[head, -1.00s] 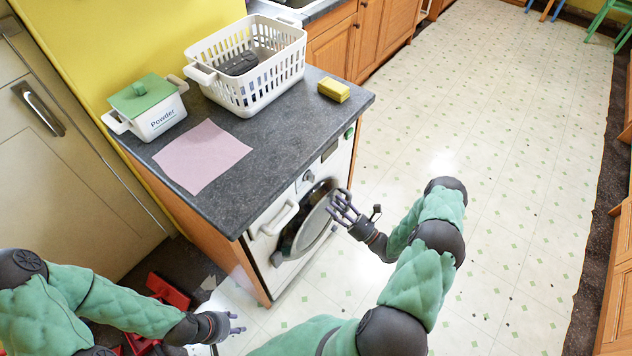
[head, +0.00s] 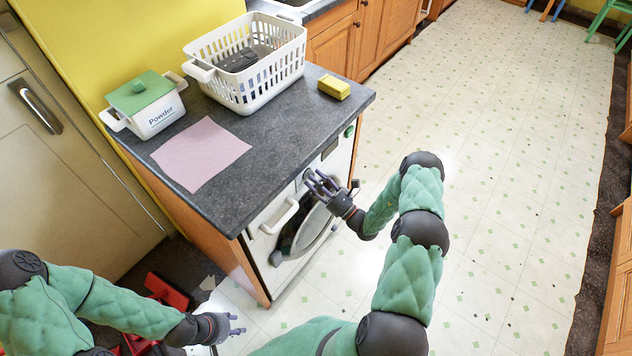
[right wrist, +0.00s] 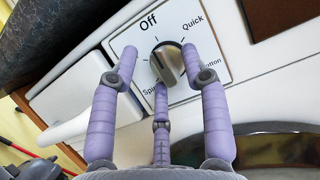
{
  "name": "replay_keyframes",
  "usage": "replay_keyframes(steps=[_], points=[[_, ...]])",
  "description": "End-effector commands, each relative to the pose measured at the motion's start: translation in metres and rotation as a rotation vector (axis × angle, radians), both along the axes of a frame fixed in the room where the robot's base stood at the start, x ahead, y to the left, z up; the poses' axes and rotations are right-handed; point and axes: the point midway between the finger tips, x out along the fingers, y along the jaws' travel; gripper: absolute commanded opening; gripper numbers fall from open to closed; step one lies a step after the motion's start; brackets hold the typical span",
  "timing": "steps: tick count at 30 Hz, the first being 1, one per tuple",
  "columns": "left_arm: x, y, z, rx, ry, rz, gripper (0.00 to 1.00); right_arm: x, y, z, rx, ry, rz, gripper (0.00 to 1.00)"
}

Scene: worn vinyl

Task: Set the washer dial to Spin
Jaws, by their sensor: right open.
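The washer (head: 262,245) stands under the dark counter, its round door (head: 312,229) on the front. In the right wrist view the grey dial (right wrist: 169,64) sits on a white panel (right wrist: 203,88) with Off at the top, Quick upper right, a partly hidden "otton" right and a partly covered "Spi" lower left. The dial's exact setting is hard to tell. My right gripper (head: 313,178) is open, its three fingers (right wrist: 160,66) spread around the dial; contact is unclear. My left gripper (head: 236,324) is open and empty, low at the left, away from the dial.
A red object (head: 168,290) lies on the floor at left. The floor (head: 505,190) at right is clear.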

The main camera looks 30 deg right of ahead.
Motion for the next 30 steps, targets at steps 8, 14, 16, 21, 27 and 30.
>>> replay_keyframes(steps=[8,14,16,21,27,30], points=[[0.0,0.0,0.0001,0.0,0.0,0.0,0.4,0.0,0.0,0.0001,0.0,0.0,0.0,0.29],[0.0,-0.0001,0.0001,0.0,0.0,0.0,0.4,0.0002,-0.0003,0.0008,-0.002,-0.002,0.0,0.0],[0.0,0.0,0.0002,0.0,0.0,0.0,0.4,0.0003,-0.0004,0.0012,-0.001,-0.003,0.0,0.0],[0.0,0.0,-0.0001,0.0,0.0,0.0,0.4,0.0006,-0.0007,0.0016,-0.013,-0.01,0.0,0.0],[0.0,0.0,-0.0019,0.0,0.0,0.0,0.4,0.001,-0.0015,0.0017,-0.076,-0.036,0.0,0.0],[0.0,0.0,-0.0034,0.0,0.0,0.0,0.4,0.0012,-0.002,0.0019,-0.133,-0.06,0.0,0.0]])
